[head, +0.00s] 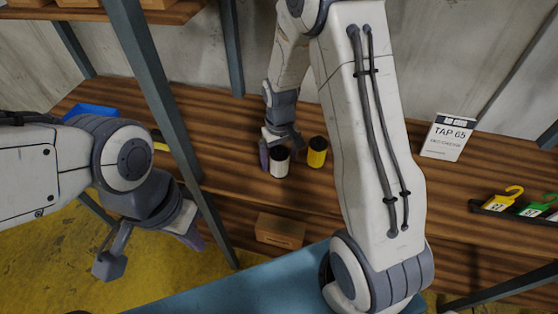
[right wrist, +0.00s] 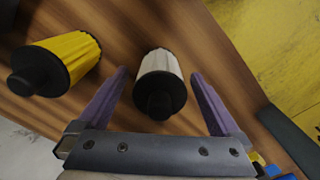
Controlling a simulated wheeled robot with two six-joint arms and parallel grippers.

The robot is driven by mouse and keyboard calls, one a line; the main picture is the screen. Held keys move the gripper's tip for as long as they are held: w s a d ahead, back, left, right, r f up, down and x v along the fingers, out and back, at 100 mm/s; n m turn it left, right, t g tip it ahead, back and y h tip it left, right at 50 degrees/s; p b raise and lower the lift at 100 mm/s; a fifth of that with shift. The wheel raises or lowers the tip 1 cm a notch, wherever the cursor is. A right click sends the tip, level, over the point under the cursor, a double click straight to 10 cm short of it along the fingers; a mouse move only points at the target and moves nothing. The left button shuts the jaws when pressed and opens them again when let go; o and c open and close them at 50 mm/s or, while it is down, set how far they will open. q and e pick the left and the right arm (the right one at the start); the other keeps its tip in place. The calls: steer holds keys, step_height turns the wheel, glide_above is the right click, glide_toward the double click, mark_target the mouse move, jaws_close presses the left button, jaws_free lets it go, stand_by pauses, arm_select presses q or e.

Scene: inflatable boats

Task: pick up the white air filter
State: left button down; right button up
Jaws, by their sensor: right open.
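The white air filter (head: 279,167), a pale cylinder with a black end cap, stands on the wooden shelf in the head view. My right gripper (head: 280,151) is right at it. In the right wrist view the white filter (right wrist: 158,68) lies between the two purple fingers of my open right gripper (right wrist: 158,78), with a gap on each side. My left gripper (head: 185,232) is at the lower left, away from the filter. One purple finger shows, and its opening cannot be made out.
A yellow filter (head: 316,156) with a black cap stands just right of the white one; it also shows in the right wrist view (right wrist: 76,58). A cardboard box (head: 280,231) is nearer the front. A TAP 65 sign (head: 447,138) and colored tags (head: 503,199) are at right.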

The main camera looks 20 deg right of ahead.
steer(key=c, duration=1.5)
steer(key=shift+r, duration=0.1)
